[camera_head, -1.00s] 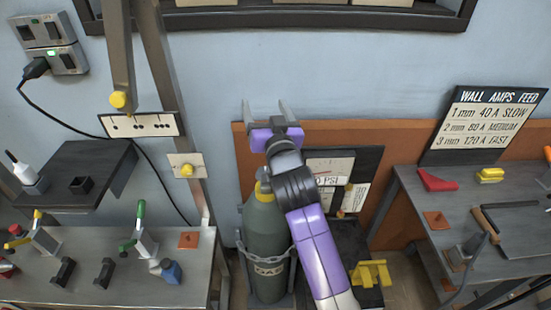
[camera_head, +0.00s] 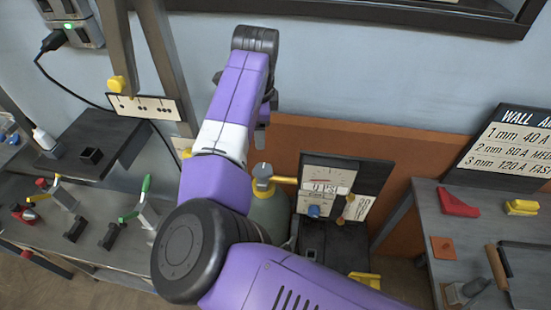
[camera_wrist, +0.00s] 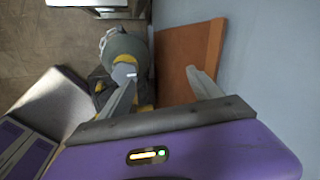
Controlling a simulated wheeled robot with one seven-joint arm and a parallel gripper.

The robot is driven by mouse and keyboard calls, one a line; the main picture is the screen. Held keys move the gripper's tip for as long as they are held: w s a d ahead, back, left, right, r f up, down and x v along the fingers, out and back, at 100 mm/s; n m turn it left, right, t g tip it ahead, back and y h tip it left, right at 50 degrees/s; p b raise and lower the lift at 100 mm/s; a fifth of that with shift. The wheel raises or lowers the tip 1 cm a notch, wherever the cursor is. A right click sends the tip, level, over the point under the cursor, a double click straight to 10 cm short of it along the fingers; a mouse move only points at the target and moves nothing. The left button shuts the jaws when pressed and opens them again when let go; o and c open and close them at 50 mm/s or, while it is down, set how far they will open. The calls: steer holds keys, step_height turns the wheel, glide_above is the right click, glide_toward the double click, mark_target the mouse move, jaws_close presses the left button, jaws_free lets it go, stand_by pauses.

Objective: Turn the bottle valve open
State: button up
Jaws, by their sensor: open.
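The green-grey gas bottle (camera_head: 268,217) stands in the middle of the head view, partly hidden behind my arm. Its grey valve (camera_head: 262,170) sits on top above a yellow collar (camera_head: 262,187). In the wrist view, the valve (camera_wrist: 123,73) is close to the left fingertip, and the bottle (camera_wrist: 128,45) is beyond it. My gripper (camera_wrist: 160,77) is open, and nothing shows between its fingers. It is above the bottle; whether the left finger touches the valve cannot be told. A gauge board (camera_head: 328,188) reading 0 PSI stands right of the valve.
A yellow pipe (camera_head: 285,180) runs from the bottle top towards the gauge. An orange panel (camera_head: 410,160) stands behind. Benches with tools flank the bottle: a left bench (camera_head: 110,255) and a right bench (camera_head: 450,205). A steel post (camera_head: 115,45) rises at left.

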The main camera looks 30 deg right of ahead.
mark_target(263, 170)
steer(key=s+g, duration=0.1)
steer(key=s+a+f+m, duration=0.1)
steer(key=s, duration=0.1)
steer(key=s+m+g+y, duration=0.1)
steer(key=s, duration=0.1)
steer(key=shift+a+f+g, duration=0.3)
steer(key=shift+a+f, duration=0.1)
steer(key=shift+f+m, duration=0.1)
steer(key=shift+m, duration=0.2)
steer(key=shift+f+p, duration=0.7)
steer(key=shift+f, duration=3.1)
steer(key=c, duration=1.4)
